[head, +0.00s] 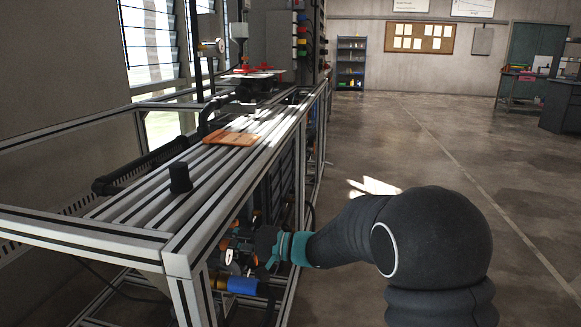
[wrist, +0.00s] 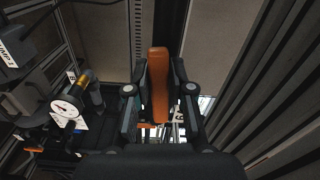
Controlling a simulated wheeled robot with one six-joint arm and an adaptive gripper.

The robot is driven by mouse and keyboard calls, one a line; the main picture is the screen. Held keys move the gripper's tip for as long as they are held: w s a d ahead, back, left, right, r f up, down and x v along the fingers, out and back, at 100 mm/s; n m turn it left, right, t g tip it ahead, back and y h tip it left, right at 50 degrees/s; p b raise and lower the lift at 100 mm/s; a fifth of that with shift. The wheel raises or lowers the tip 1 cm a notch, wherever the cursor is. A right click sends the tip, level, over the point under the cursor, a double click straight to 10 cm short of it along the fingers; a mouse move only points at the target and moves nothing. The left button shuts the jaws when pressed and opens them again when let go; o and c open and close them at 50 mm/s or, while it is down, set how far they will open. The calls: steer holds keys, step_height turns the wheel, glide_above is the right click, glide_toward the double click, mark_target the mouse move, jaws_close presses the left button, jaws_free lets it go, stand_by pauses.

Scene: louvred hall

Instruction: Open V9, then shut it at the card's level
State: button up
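An orange lever handle (wrist: 158,85) stands upright in the middle of the wrist view. My gripper (wrist: 159,75) has one dark finger on each side of it, close to its sides. I cannot tell whether both pads touch it. No tag reading V9 is legible on it. In the head view my gripper (head: 250,245) reaches in below the bench top among valves and pipes, and its fingertips are not clear. A round white-faced gauge (wrist: 66,107) with a brass-coloured fitting is at the left of the wrist view; its reading is too small to tell. I cannot identify the card.
The aluminium-framed bench (head: 180,252) has a post beside my arm. An orange flat piece (head: 232,138) and a black knob (head: 180,178) are on its top. A blue and yellow cylinder (head: 236,284) lies below my gripper. The floor (head: 440,160) to the right is open.

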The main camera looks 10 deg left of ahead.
steer(key=shift+o, duration=1.4)
steer(key=d, duration=0.7)
steer(key=shift+s, duration=0.4)
